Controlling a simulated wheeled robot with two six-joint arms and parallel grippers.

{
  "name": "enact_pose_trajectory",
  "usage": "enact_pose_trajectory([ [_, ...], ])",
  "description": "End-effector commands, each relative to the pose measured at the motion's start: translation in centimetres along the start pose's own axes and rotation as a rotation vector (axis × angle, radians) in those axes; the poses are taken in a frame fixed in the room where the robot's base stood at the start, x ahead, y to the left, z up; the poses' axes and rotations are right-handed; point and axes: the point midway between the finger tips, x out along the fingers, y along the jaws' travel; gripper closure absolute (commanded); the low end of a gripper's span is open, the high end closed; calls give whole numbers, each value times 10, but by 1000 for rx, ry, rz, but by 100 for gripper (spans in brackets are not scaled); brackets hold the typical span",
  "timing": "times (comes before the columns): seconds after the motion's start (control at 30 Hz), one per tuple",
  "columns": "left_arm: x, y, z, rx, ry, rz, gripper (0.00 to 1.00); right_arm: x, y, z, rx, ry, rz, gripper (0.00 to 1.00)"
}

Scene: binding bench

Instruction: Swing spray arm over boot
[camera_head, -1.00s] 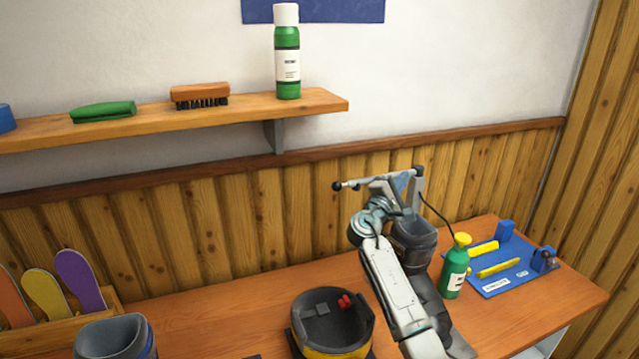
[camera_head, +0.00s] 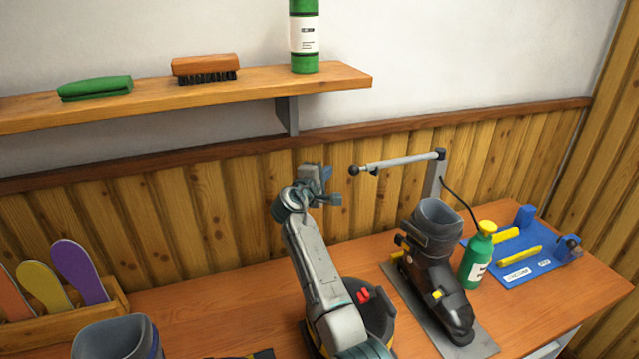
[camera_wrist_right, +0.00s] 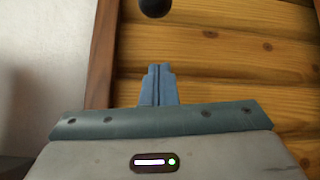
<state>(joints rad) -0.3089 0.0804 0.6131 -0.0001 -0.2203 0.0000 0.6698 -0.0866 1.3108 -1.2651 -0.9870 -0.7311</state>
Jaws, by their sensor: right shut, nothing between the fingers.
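In the head view the spray arm (camera_head: 405,160) is a thin grey bar that runs left from the top of an upright post (camera_head: 434,180) to a black ball knob (camera_head: 354,170). The dark grey ski boot (camera_head: 432,272) stands upright on a grey plate, below and in front of the post; the bar points to the left of its cuff. My right gripper (camera_head: 326,174) is shut and empty, just left of the knob and apart from it. In the right wrist view the shut blue fingers (camera_wrist_right: 158,72) point toward the black knob (camera_wrist_right: 154,6). My left gripper is not in view.
A green bottle (camera_head: 477,260) with a yellow cap stands right of the boot. A blue mat (camera_head: 520,272) with yellow tools lies beyond it. A round dark container (camera_head: 378,300) is partly behind my right arm. A shelf (camera_head: 350,80) runs along the wall above.

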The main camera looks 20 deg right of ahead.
Motion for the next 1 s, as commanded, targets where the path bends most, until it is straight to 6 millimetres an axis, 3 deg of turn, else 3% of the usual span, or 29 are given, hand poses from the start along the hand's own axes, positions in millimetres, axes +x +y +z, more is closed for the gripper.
enact_pose_trajectory([
  [0.13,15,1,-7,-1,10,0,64,35,-2,1,0,-4,2,100],
  [0.2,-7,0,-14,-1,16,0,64,26,5,12,-1,-1,-1,100],
  [0.4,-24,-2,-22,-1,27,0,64,19,3,30,0,0,-1,100],
  [0.67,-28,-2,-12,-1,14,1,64,16,0,38,0,0,0,100],
  [1.0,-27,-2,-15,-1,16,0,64,17,0,38,0,-1,0,100],
])
